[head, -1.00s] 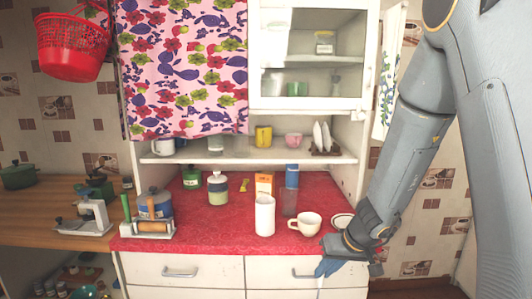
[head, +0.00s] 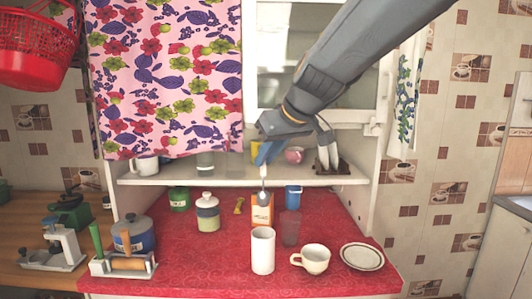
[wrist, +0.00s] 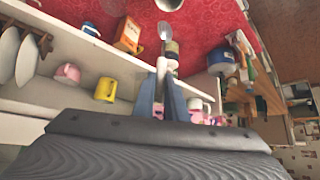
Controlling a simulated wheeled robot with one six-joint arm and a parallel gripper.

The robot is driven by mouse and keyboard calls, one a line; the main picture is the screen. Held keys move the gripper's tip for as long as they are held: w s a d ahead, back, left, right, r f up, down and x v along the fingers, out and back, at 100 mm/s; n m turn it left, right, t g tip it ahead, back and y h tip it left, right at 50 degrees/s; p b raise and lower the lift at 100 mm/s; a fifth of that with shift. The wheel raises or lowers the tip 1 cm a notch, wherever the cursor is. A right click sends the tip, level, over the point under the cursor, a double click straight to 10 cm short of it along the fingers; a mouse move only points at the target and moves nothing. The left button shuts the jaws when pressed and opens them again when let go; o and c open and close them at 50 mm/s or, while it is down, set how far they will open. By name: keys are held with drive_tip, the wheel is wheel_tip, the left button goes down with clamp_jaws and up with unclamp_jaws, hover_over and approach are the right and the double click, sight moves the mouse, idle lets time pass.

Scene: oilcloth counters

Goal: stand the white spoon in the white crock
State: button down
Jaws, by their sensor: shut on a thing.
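The white crock (head: 262,252) stands upright on the red counter, in front of an orange box. My gripper (head: 267,155) is high above and behind it in the picture, at about the height of the shelf. Its blue jaws are shut on the white spoon (head: 262,198), which hangs with its bowl down, above the crock in the picture and apart from it. In the wrist view the spoon (wrist: 163,32) extends out from between the jaws (wrist: 162,100). I cannot pick out the crock for sure in the wrist view.
A cream cup (head: 313,259) and a saucer (head: 362,257) stand right of the crock. A clear glass (head: 291,228), the orange box (head: 262,212) and a blue cup (head: 293,197) are behind it. A striped jar (head: 207,213) stands left. The shelf (head: 220,178) is close to my gripper.

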sight(263, 180)
drive_tip(key=shift+f+b, duration=1.7)
drive_tip(key=shift+f, duration=1.1)
wheel_tip(263, 180, down, 9)
drive_tip(key=b, duration=0.8)
drive_tip(key=shift+r, duration=0.15)
drive_tip(key=c, duration=1.7)
unclamp_jaws()
drive_tip(key=shift+r, duration=0.1)
drive_tip(key=b+v, duration=0.1)
drive_tip(key=v, duration=0.6)
drive_tip(key=shift+s+r, duration=0.2)
drive_tip(key=shift+s, duration=0.05)
